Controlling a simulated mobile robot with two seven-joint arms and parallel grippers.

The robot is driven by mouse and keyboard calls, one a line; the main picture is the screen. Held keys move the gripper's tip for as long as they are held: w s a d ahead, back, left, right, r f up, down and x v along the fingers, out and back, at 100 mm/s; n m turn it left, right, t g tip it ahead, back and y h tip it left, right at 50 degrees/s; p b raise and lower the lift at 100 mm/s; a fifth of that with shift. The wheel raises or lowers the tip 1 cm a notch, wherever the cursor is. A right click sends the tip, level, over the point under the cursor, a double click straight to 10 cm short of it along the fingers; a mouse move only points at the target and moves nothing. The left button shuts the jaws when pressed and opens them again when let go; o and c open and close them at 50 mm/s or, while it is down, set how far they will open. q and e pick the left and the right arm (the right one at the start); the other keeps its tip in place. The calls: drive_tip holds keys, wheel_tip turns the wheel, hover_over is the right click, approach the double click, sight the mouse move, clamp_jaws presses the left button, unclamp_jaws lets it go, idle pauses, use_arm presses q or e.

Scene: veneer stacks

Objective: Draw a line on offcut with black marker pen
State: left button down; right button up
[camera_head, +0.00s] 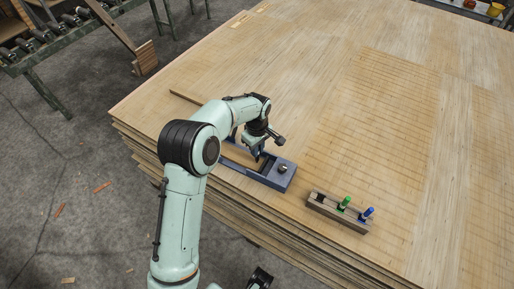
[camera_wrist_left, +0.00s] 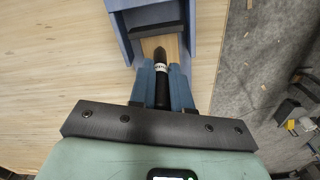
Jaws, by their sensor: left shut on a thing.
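My left gripper (camera_head: 256,155) is shut on the black marker pen, just above the blue frame (camera_head: 280,178). In the left wrist view the black marker pen (camera_wrist_left: 161,85), with a white band, sits between the blue fingers and its tip points into the frame. The offcut (camera_head: 240,157) is a pale wood piece lying inside the frame, partly hidden by my arm. It also shows in the left wrist view as a bare strip (camera_wrist_left: 150,46) by the pen's tip. I cannot tell whether the tip touches it. My right gripper is not clearly in view.
A wooden holder (camera_head: 324,203) with a green marker (camera_head: 345,202) and a blue marker (camera_head: 368,213) stands right of the frame. All rest on a wide veneer stack (camera_head: 400,130) with open room behind. A roller conveyor (camera_head: 60,40) stands at the far left.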

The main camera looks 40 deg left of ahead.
use_arm(q)
drive_tip(key=shift+f+b, duration=0.3)
drive_tip(key=shift+f, duration=0.3)
idle(0.6)
drive_tip(key=shift+a, duration=0.2)
drive_tip(key=shift+s+a, duration=0.15)
drive_tip(key=shift+a, duration=0.7)
drive_tip(key=shift+a, duration=0.15)
drive_tip(key=shift+s+a+p, duration=0.15)
drive_tip(key=shift+a+p, duration=0.25)
drive_tip(key=shift+a, duration=0.5)
drive_tip(key=shift+a, duration=0.1)
drive_tip(key=shift+s+a, duration=0.2)
drive_tip(key=shift+a, duration=0.75)
drive_tip(key=shift+a+p, duration=0.2)
drive_tip(key=shift+p, duration=0.1)
drive_tip(key=shift+s+a, duration=0.15)
drive_tip(key=shift+a, duration=0.7)
